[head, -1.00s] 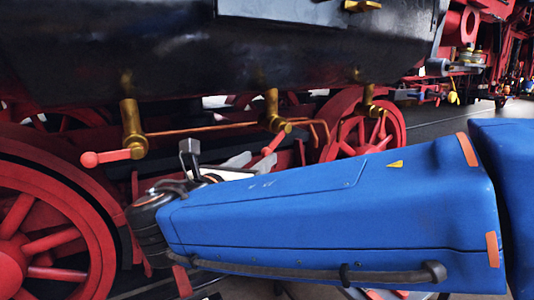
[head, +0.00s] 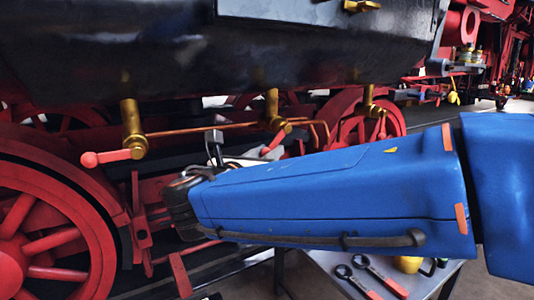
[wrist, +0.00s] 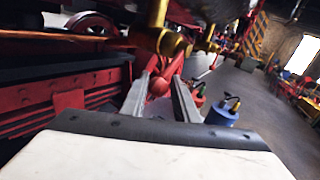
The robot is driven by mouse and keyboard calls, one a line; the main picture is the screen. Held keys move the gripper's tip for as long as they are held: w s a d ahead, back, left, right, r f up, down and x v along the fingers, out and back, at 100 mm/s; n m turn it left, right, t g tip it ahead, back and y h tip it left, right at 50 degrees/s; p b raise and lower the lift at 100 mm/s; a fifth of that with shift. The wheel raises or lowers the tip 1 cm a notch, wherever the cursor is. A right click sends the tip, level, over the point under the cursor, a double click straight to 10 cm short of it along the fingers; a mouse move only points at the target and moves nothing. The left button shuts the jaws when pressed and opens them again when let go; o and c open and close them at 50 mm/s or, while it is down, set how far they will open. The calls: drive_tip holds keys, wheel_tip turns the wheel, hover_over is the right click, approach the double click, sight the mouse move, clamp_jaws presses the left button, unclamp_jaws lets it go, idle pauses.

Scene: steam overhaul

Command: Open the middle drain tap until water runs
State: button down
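The middle drain tap (head: 272,108) is a brass pipe under the black cylinder, with a red lever (head: 272,143) slanting down to the left. In the wrist view the brass tap (wrist: 167,40) is at the top and the lever's round red knob (wrist: 158,85) shows between the finger lines. My gripper (wrist: 160,103) is open, its two grey fingers apart on either side of the knob. Contact cannot be told. In the head view my gripper (head: 226,150) is just left of the lever, partly hidden by my blue arm. No water shows at the tap.
The left tap (head: 132,125) has a red lever pointing left; the right tap (head: 370,98) is farther back. Red wheels (head: 40,230) stand at left. A table (head: 335,262) with wrenches is below my arm. A blue can (wrist: 221,112) and red can (wrist: 197,97) show in the wrist view.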

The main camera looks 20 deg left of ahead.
drive_tip(key=shift+f, duration=0.1)
drive_tip(key=shift+w+d+f+n+t, duration=0.3)
drive_tip(key=shift+w+f+n+t, duration=0.25)
drive_tip(key=shift+n+t, duration=0.45)
drive_tip(key=shift+w+d+f+n+t+y, duration=0.2)
drive_tip(key=shift+w+d+n+t+y, duration=0.4)
drive_tip(key=shift+n+t, duration=0.4)
drive_tip(key=shift+w+d+f+n+t+y, duration=0.25)
drive_tip(key=shift+w+n+t+y, duration=0.2)
drive_tip(key=shift+n+t+y, duration=0.55)
drive_tip(key=shift+w+d+f+n+t+y, duration=0.15)
drive_tip(key=shift+w+d+n+t+y, duration=0.3)
drive_tip(key=shift+n+t, duration=0.55)
drive_tip(key=shift+n, duration=0.3)
drive_tip(key=c, duration=1.5)
unclamp_jaws()
drive_tip(key=shift+w, duration=0.1)
